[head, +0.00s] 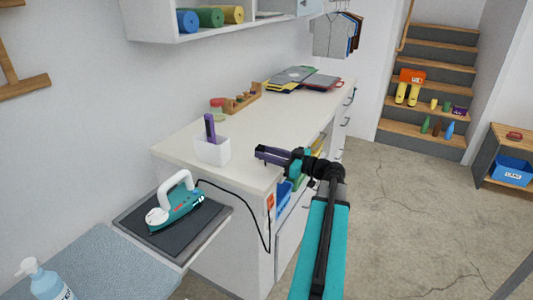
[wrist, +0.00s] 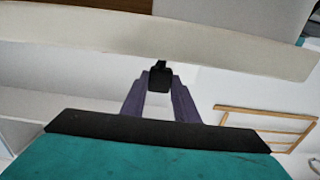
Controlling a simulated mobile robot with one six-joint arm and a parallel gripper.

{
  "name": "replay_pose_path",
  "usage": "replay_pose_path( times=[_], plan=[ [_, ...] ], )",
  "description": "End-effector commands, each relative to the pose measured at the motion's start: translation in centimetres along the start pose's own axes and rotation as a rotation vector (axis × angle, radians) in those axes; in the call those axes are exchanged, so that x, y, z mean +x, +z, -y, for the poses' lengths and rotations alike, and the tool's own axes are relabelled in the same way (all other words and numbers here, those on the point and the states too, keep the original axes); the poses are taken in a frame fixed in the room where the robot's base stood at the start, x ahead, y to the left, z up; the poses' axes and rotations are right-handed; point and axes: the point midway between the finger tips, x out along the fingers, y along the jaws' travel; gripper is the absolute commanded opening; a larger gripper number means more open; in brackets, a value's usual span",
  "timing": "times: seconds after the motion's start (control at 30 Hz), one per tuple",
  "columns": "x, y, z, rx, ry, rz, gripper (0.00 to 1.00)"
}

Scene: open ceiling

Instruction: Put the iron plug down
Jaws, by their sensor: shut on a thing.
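My gripper (head: 262,153) is level with the near end of the white counter, in front of its right edge. In the wrist view, its two purple fingers (wrist: 160,85) are shut on a small black plug (wrist: 160,79). The plug is too small to make out in the head view. The teal and white iron (head: 177,205) rests on a dark pad (head: 207,219) at lower left. Its black cord (head: 262,236) loops down in front of the counter's end, near an orange-red socket-like piece (head: 270,201). Where the cord's far end goes is unclear.
The counter (head: 270,128) holds a white cup (head: 212,149) with a purple item near its front corner. The middle of the counter top is bare.

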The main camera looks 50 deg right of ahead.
Motion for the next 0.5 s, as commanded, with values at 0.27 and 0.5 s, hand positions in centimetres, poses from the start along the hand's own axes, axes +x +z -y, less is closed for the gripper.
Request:
replay_pose_path(
  times=[0.27, 0.5],
  plan=[
    [-0.01, 0.15, 0.00, 0.000, 0.000, 0.000, 0.00],
    [-0.01, 0.44, 0.00, -0.001, 0.000, 0.000, 0.00]
  ],
)
